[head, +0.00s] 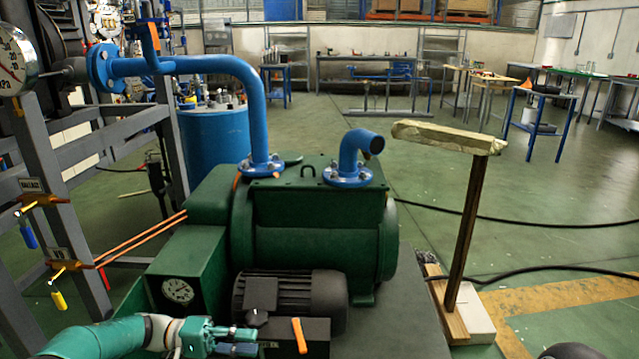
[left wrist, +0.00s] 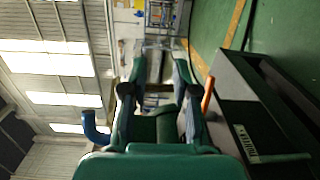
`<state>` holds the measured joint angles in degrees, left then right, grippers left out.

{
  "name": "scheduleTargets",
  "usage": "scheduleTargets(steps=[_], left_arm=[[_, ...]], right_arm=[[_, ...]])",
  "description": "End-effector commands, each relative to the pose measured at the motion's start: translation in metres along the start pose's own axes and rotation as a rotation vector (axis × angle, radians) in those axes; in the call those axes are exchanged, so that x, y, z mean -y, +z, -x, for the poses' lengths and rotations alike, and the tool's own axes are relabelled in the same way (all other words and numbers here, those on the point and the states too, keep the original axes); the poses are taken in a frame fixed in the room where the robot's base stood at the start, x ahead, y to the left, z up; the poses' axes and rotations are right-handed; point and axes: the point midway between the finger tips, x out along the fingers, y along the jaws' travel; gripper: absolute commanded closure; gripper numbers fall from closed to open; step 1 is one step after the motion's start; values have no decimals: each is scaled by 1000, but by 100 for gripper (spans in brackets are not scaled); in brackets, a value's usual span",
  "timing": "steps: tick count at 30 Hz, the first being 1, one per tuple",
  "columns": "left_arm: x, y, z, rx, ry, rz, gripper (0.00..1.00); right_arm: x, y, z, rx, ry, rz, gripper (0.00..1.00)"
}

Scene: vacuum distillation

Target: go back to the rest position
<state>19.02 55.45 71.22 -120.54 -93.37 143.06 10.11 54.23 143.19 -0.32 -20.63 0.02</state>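My left gripper (head: 238,341) is low in the head view, in front of the green vacuum pump (head: 315,235) and its dark motor (head: 290,295). The left wrist view shows my left gripper (left wrist: 158,88) with its two fingers apart and nothing between them. An orange lever (head: 299,335) stands just right of the gripper on a dark box; it also shows beside the right finger in the left wrist view (left wrist: 208,95). Whether the finger touches it I cannot tell. My right gripper is not in view.
A blue pipe (head: 215,65) runs into the pump. A wooden T-post (head: 465,220) stands right. Black hoses cross the open floor.

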Motion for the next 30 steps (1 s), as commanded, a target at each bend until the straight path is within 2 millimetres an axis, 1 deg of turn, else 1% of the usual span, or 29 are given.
scheduleTargets(steps=[2, 3, 4, 7, 10, 16, 20, 23, 25, 26, 27, 28, 29, 30], left_arm=[[1, 0, -1, 2, 0, 0, 71], [-4, 0, -12, 24, -2, -9, 71], [-3, 4, -18, 37, 3, 4, 71], [-4, 12, -32, 46, 52, 50, 71], [-8, 12, -45, 18, 115, 102, 71], [-8, 0, -70, -128, 235, 163, 71], [2, -13, -82, -286, 280, 178, 71], [25, -24, -89, -463, 266, 191, 71], [53, -28, -91, -614, 200, 204, 71], [68, -28, -91, -678, 154, 211, 71], [91, -25, -89, -757, 76, 220, 71], [109, -20, -87, -808, 6, 229, 71], [127, -13, -84, -850, -70, 237, 71], [152, 0, -81, -891, -182, 249, 71]], right_arm=[[0, 0, 0, 0, 0, 0, 56], [0, 0, 0, 1, 0, 0, 56], [0, 0, 0, 0, 0, 0, 56], [0, -1, -1, -1, 0, 0, 56], [0, 0, -1, -1, 0, 0, 56], [0, 0, -1, 0, 0, 0, 56], [0, 0, -1, 0, 0, 0, 56], [0, 0, -1, 0, 0, 0, 56], [0, 0, -1, 0, 0, 0, 56], [0, 0, -1, 0, 0, 0, 56], [0, 0, -1, 0, 0, 0, 56], [0, 0, -1, 0, 0, 0, 56], [0, 0, -1, 0, 0, 0, 56], [0, 0, -1, 0, 0, 0, 56]])
